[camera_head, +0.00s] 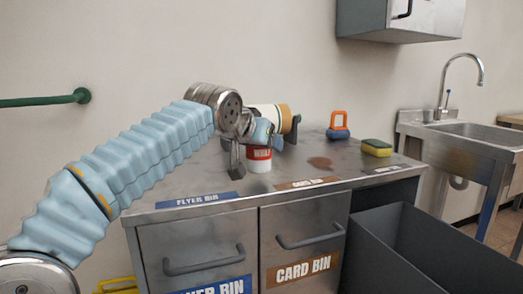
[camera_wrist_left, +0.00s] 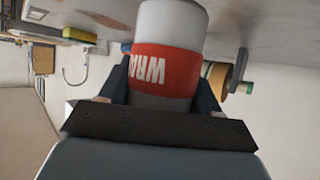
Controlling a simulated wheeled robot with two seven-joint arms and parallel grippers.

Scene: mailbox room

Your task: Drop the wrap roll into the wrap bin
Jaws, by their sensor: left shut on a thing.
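The wrap roll (camera_head: 259,157) is a white cylinder with a red label. It stands upright on or just above the metal counter in the head view. In the left wrist view the wrap roll (camera_wrist_left: 165,65) shows the letters "WRA" between the fingers. My left gripper (camera_wrist_left: 160,92) is shut on it; in the head view my left gripper (camera_head: 264,138) partly hides its top. An open dark grey bin (camera_head: 375,235) is at the front right, below a counter label (camera_head: 386,170) too small to read. My right gripper is not in view.
A cream cylinder with a brown band (camera_head: 284,117) is behind my gripper. An orange-handled item (camera_head: 338,125) and a yellow-green sponge (camera_head: 377,147) are on the counter (camera_head: 225,170). Closed flyer (camera_head: 195,250) and card (camera_head: 300,240) drawers are in front. A sink (camera_head: 470,130) is at right.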

